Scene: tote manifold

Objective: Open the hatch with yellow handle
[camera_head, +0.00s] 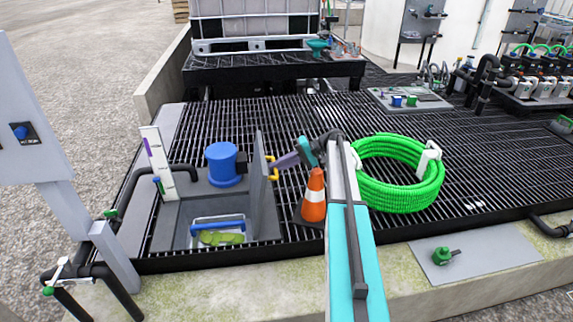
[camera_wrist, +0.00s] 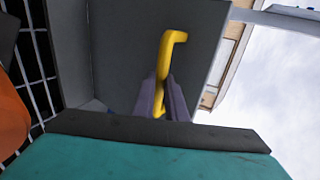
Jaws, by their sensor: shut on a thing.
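The hatch (camera_head: 260,187) is a grey panel standing about upright at the right edge of an opening in the grating. Its yellow handle (camera_head: 272,168) is on the face toward my arm. My gripper (camera_head: 274,163) reaches in from the right, its purple-grey fingers at the handle. In the wrist view the fingers (camera_wrist: 162,98) are shut on the yellow handle (camera_wrist: 170,45), with the grey hatch face (camera_wrist: 120,60) behind. The lower part of the handle is partly hidden by the fingers. The opening shows a pale tray (camera_head: 196,241) with a blue bar and green items.
A blue cylinder (camera_head: 222,165) stands behind the opening. An orange and white cone (camera_head: 314,197) is close beside my arm, with a coiled green hose (camera_head: 395,180) to the right. A white post (camera_head: 157,162) stands left.

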